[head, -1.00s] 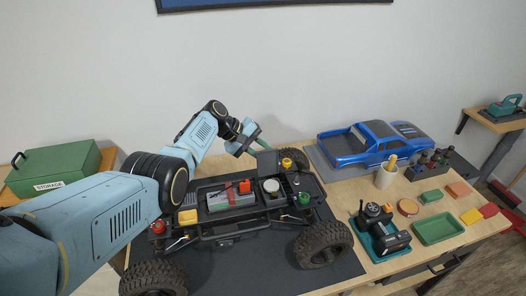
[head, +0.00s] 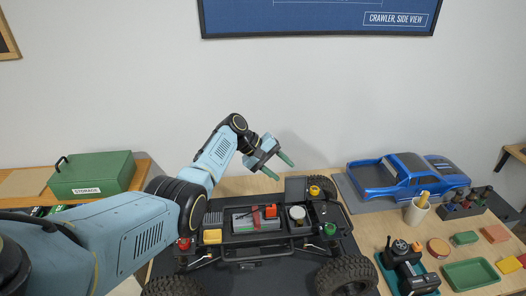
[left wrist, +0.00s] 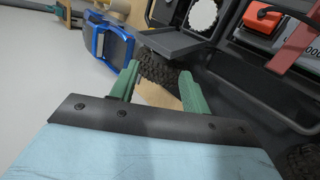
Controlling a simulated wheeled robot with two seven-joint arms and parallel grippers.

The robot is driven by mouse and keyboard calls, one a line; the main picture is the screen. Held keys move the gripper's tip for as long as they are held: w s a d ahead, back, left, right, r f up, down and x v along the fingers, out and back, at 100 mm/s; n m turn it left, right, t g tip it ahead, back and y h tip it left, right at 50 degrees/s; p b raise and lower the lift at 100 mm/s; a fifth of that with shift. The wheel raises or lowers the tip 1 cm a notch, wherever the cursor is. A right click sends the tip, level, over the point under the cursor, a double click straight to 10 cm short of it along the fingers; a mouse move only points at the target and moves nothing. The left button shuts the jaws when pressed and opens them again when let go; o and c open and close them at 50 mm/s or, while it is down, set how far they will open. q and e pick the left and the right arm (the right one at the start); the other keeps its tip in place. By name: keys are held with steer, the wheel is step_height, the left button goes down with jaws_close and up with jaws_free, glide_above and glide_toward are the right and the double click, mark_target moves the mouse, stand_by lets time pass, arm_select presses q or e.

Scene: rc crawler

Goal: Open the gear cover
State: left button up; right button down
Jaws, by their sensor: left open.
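The gear cover looks like a dark flat plate (head: 296,188) at the back of the crawler chassis. It stands raised, and a white round gear (head: 298,212) shows uncovered in front of it. The plate (left wrist: 175,42) also shows in the left wrist view beside the toothed white gear (left wrist: 203,15). My left gripper (head: 278,166) has two green fingers spread apart with nothing between them. It is above and behind the plate, apparently clear of it. In the left wrist view the gripper (left wrist: 158,78) has a black tyre beyond its fingers. My right gripper is not in view.
The crawler chassis (head: 255,248) stands on a dark mat. A blue truck body (head: 405,176), a cup (head: 417,211) and a green tray (head: 470,275) lie to the right. A green storage box (head: 92,174) is at the left. The space above the chassis is open.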

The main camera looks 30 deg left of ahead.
arm_select(q)
steer(key=v, duration=0.8)
steer(key=shift+s+a+r, duration=0.15)
steer(key=shift+a+r, duration=0.05)
steer(key=shift+f, duration=0.1)
